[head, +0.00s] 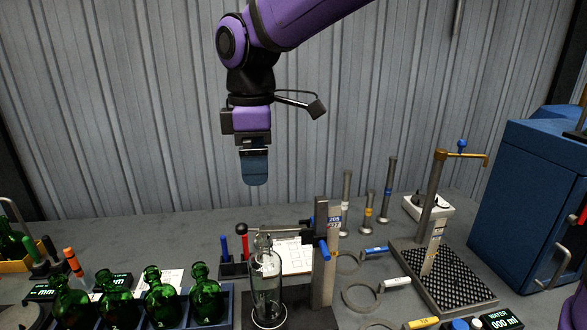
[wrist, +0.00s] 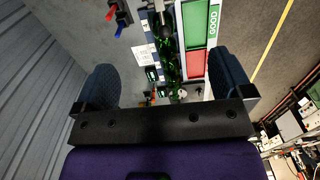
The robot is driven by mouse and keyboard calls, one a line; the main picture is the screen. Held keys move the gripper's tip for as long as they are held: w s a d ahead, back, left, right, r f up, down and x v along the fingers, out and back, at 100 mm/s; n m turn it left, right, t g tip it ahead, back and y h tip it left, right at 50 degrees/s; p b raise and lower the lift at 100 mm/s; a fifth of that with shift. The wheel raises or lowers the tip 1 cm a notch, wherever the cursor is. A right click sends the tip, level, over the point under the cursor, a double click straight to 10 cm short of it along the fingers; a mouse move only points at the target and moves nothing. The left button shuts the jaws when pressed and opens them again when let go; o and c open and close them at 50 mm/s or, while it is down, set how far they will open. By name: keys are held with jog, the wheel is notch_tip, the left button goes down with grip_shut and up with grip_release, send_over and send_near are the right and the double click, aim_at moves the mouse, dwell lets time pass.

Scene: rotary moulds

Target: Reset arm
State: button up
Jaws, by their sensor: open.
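My gripper (head: 255,182) hangs from the purple arm above the bench in the head view, seen side-on. It is apart from everything on the bench. In the wrist view my gripper (wrist: 165,85) shows its two dark fingers wide apart with nothing between them. Below it in the head view stands a clear glass bottle (head: 266,290), upright on a dark base beside a grey post (head: 325,260) with a blue knob.
Several green bottles (head: 160,302) stand in a rack at front left. Grey ring clamps (head: 361,297) lie right of the post. A dispenser stand (head: 432,215) and a blue cabinet (head: 530,200) are at right. The space around my gripper is clear.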

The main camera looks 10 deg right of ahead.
jog(key=s+d+r+m+t, duration=0.1)
jog(key=s+d+r+m, duration=0.2)
jog(key=d, duration=0.6)
jog(key=s+d+r+m+t, duration=0.1)
jog(key=s+d+m+t, duration=0.15)
jog(key=d+m, duration=0.4)
jog(key=s+d+f+m+t, duration=0.2)
jog(key=s+d+m, duration=0.6)
jog(key=s+d, duration=0.4)
jog(key=shift+d+f, duration=0.7)
jog(key=shift+s, duration=0.1)
dwell(1.5)
